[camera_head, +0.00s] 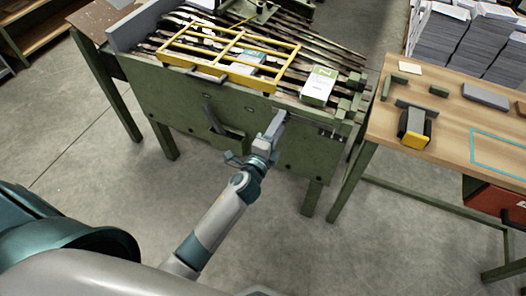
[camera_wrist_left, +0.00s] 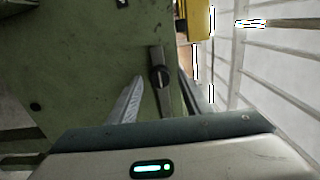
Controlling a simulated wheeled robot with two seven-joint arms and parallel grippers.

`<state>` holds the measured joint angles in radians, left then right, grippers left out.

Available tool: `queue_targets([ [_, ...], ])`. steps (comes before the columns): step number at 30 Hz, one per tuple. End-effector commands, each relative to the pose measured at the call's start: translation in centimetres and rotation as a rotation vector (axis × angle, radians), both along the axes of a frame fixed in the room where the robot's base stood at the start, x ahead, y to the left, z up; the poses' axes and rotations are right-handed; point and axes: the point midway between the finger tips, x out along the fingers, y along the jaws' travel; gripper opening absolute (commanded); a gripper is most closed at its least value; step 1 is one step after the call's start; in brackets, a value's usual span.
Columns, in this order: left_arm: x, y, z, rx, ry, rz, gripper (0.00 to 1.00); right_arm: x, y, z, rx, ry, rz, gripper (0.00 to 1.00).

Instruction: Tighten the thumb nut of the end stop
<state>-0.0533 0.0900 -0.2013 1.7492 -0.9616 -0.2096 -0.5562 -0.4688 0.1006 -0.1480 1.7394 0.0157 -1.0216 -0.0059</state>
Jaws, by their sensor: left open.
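A dark round thumb nut (camera_wrist_left: 159,77) sits on an upright grey bar (camera_wrist_left: 155,55) against the green side of the machine (camera_wrist_left: 80,70) in the left wrist view; I take the bar for the end stop. My left gripper (camera_wrist_left: 160,84) is open, with one finger on each side of the nut and bar. Gaps show on both sides, and I cannot tell how far the fingertips are from the nut in depth. In the head view the left gripper (camera_head: 279,121) is at the machine's green front, and the nut is not discernible there. My right gripper is not in view.
The green machine (camera_head: 170,105) carries a yellow frame (camera_head: 185,57) and a white-and-green box (camera_head: 319,86) on its slatted top. A wooden table (camera_head: 450,115) with a black-and-yellow tool (camera_head: 415,127) stands at right. The grey floor (camera_head: 95,165) in front is mostly clear.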

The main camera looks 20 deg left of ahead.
Motion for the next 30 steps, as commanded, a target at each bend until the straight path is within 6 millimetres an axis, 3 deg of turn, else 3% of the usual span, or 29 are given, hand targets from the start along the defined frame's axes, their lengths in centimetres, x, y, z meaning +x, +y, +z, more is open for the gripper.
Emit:
queue_targets([
  [8, -3.8, 0.2, -0.2, 0.000, 0.003, 0.000, 0.45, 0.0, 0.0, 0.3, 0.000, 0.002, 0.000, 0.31],
  [16, -8.8, 0.3, -0.2, -0.001, 0.003, 0.000, 0.45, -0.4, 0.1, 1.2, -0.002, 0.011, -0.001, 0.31],
  [24, -13.6, 0.5, -0.2, 0.000, 0.003, 0.000, 0.45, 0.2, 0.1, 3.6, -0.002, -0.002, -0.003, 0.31],
  [30, -15.8, 0.5, -0.2, 0.001, 0.002, -0.001, 0.45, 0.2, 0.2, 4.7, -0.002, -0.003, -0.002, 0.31],
])
